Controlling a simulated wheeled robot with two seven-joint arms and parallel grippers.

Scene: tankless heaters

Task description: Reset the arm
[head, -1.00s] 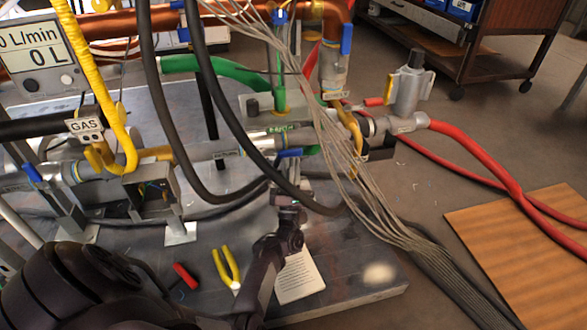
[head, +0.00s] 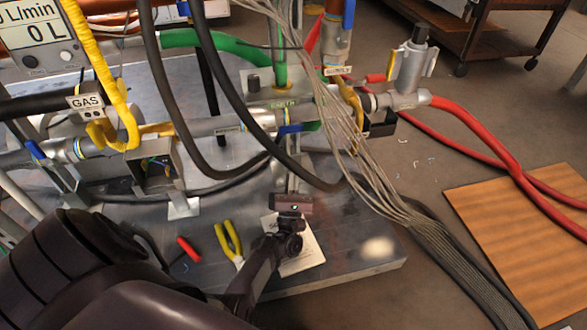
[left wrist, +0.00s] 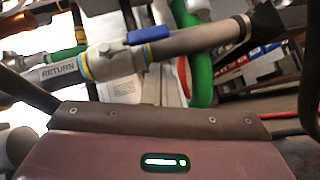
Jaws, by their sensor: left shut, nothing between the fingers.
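My left arm comes in from the lower left of the head view and reaches over the metal plate (head: 340,277). My left gripper (head: 291,187) is shut and empty, in front of the pipe with the blue valve handle (head: 290,129). A white paper sheet (head: 302,252) lies on the plate, partly covered by my wrist. In the left wrist view the gripper body fills the bottom, and its fingertips cannot be made out. The RETURN pipe (left wrist: 100,64) and its blue handle (left wrist: 149,34) show beyond it. My right gripper is not in view.
Yellow-handled pliers (head: 229,243) and a red-handled tool (head: 188,249) lie on the plate left of my wrist. Dark hoses (head: 167,105) and a grey cable bundle (head: 362,165) hang close to my gripper. Red hoses (head: 480,128) and a wooden board (head: 530,240) lie on the right floor.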

